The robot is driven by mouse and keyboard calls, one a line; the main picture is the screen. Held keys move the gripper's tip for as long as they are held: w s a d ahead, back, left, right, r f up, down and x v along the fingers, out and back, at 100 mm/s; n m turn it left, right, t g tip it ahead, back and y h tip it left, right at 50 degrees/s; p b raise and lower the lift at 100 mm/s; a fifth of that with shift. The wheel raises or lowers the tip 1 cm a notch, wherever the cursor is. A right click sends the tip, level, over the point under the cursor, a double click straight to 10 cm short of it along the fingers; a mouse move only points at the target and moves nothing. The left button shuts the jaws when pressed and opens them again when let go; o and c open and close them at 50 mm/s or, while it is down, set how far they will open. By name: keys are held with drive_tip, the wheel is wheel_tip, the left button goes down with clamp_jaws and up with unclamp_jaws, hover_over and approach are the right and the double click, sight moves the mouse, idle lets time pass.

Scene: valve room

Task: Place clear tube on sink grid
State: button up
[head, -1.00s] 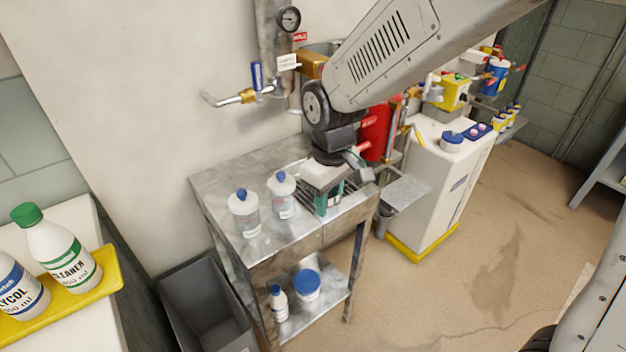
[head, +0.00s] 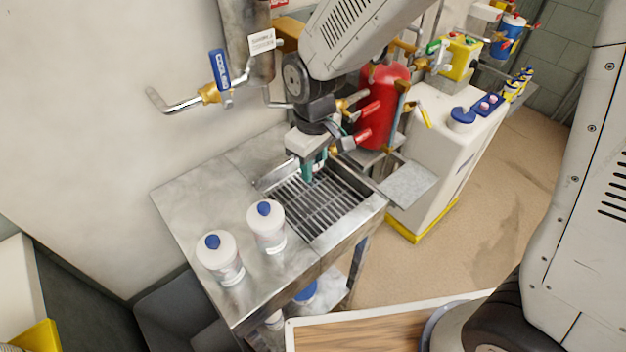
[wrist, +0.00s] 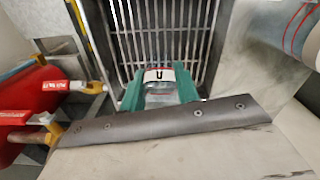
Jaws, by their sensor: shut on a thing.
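My gripper (head: 312,170) points down over the back part of the sink grid (head: 318,207), a dark slatted grate set in the metal bench. In the wrist view its green fingers (wrist: 160,88) are shut on the clear tube (wrist: 160,75), which has a pale label with a dark mark and a red edge. The grid bars (wrist: 160,25) show beyond the tube. The tube's lower end is hidden, so I cannot tell whether it touches the grid. In the head view the tube is too small and covered to make out.
Two white bottles with blue caps (head: 266,225) (head: 220,256) stand on the bench left of the grid. A blue-handled tap (head: 219,70) sticks out from the wall. A red cylinder (head: 382,105) stands behind, right of the gripper. The grid's front part is clear.

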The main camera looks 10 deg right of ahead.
sight(314, 182)
drive_tip(key=shift+f, duration=2.7)
drive_tip(key=shift+s+f, duration=0.1)
drive_tip(key=shift+f, duration=0.05)
drive_tip(key=o, duration=1)
drive_tip(key=shift+o, duration=0.2)
wheel_tip(314, 182, up, 12)
drive_tip(key=shift+r, duration=0.2)
